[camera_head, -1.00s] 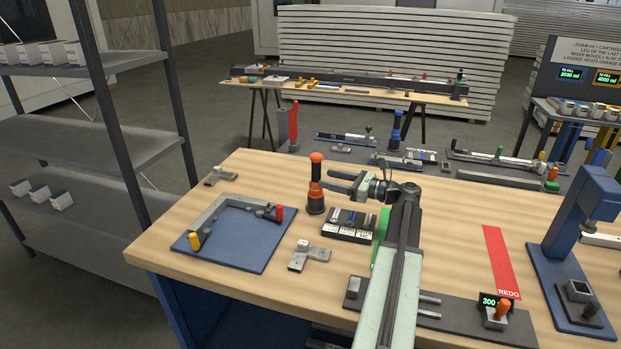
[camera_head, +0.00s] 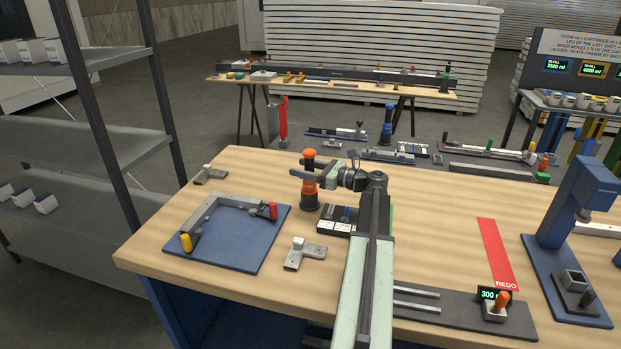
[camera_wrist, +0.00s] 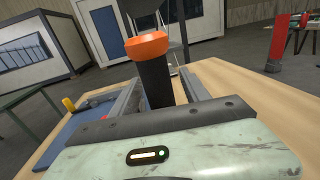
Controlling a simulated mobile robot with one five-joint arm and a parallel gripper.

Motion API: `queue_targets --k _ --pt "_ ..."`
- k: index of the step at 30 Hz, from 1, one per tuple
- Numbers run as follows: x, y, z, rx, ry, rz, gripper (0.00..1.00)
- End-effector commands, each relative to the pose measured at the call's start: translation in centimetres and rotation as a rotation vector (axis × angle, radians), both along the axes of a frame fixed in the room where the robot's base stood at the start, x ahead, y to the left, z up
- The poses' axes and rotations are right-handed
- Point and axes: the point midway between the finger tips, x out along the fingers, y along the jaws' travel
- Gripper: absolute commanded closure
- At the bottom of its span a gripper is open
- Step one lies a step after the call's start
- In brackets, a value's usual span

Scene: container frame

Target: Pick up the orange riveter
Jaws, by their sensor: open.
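The orange riveter (camera_head: 309,182) stands upright on the wooden workbench, with an orange cap, a dark shaft and an orange and dark base. My gripper (camera_head: 300,174) is open at the riveter's upper part, with its fingers reaching left around or beside the shaft. In the wrist view the riveter's orange cap and black shaft (camera_wrist: 153,75) stand upright between my two fingers. The lower part of the riveter is hidden there by my gripper body. I cannot tell whether either finger touches it.
A blue plate (camera_head: 234,247) with a grey corner frame lies left of the riveter. A black tray (camera_head: 336,222) sits close on its right. Metal brackets (camera_head: 304,254) lie nearby. A red REDO strip (camera_head: 497,250) and a blue press (camera_head: 560,230) are at right.

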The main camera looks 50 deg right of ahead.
Motion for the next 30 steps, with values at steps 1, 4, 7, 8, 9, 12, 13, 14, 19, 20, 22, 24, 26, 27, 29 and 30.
queue_targets --k 1,4,7,8,9,12,13,14,19,20,22,24,26,27,29,30 --pt "0.61 0.13 0.04 0.0 0.0 0.0 0.46" --pt "0.79 0.17 0.04 0.0 0.0 -0.002 0.46" --pt "0.74 0.17 0.04 0.0 0.0 -0.002 0.46" --pt "0.73 0.16 0.04 0.0 0.0 -0.002 0.51" --pt "0.72 0.16 0.04 0.0 0.0 -0.002 0.62" --pt "0.7 0.14 0.04 0.0 0.0 -0.002 0.9" --pt "0.7 0.14 0.04 0.0 0.0 -0.002 0.99" --pt "0.69 0.14 0.04 0.0 0.0 -0.002 1.0" --pt "0.67 0.11 0.04 0.0 0.0 -0.002 1.0" --pt "0.66 0.11 0.04 0.0 0.0 -0.003 1.0" --pt "0.65 0.1 0.04 0.0 0.0 -0.003 1.0" --pt "0.64 0.09 0.04 0.0 0.0 -0.003 1.0" --pt "0.64 0.09 0.04 0.0 0.0 -0.003 1.0" --pt "0.63 0.09 0.03 0.0 0.0 -0.003 1.0" --pt "0.62 0.07 0.03 0.0 0.0 -0.003 1.0" --pt "0.62 0.07 0.03 0.0 0.0 -0.003 1.0"
